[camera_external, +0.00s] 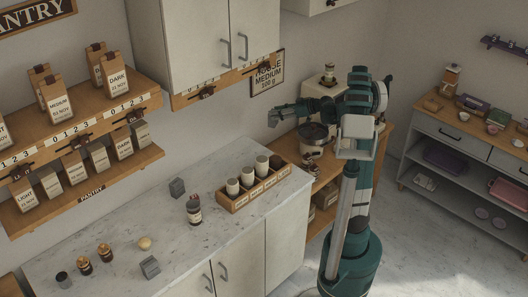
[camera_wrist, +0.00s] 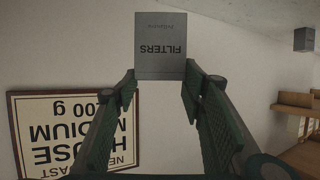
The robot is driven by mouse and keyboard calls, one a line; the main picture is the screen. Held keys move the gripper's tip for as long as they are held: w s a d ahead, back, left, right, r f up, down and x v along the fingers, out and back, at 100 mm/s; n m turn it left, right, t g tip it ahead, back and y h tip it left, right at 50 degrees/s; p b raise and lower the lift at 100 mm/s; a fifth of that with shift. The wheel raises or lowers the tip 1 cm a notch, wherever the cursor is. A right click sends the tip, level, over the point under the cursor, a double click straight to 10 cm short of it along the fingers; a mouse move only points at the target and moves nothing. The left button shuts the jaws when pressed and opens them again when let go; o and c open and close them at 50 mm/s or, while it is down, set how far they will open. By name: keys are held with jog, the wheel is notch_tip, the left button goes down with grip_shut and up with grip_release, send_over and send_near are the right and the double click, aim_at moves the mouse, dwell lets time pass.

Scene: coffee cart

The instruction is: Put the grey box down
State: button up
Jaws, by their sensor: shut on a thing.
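The grey box (camera_wrist: 161,40), printed "FILTERS", shows at the top of the wrist view, its lettering upside down there. My gripper (camera_wrist: 161,72) is shut on it, with a green finger at each lower side of the box. In the external view my gripper (camera_external: 273,113) is raised near the wall, just below the "House Medium" sign. I cannot make out the held box clearly in that view.
A wooden side counter (camera_external: 328,170) holds a dark-topped pot (camera_external: 314,134). The framed sign (camera_external: 267,75) hangs close by.

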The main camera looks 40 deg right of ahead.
jog(key=s+d+r+b, duration=0.1)
jog(key=s+d+r, duration=0.1)
jog(key=s+d, duration=0.4)
notch_tip(320, 180, down, 22)
jog(key=d, duration=0.1)
jog(key=shift+w+f+h, duration=0.15)
jog(key=shift+w+h, duration=0.15)
jog(key=shift+w, duration=0.05)
dwell(0.4)
notch_tip(320, 180, down, 6)
jog(key=b, duration=0.2)
jog(key=shift+f, duration=0.15)
dwell(0.5)
jog(key=shift+f+b, duration=0.6)
jog(key=shift+f, duration=1.25)
jog(key=shift+f, duration=0.15)
jog(key=o, duration=1.1)
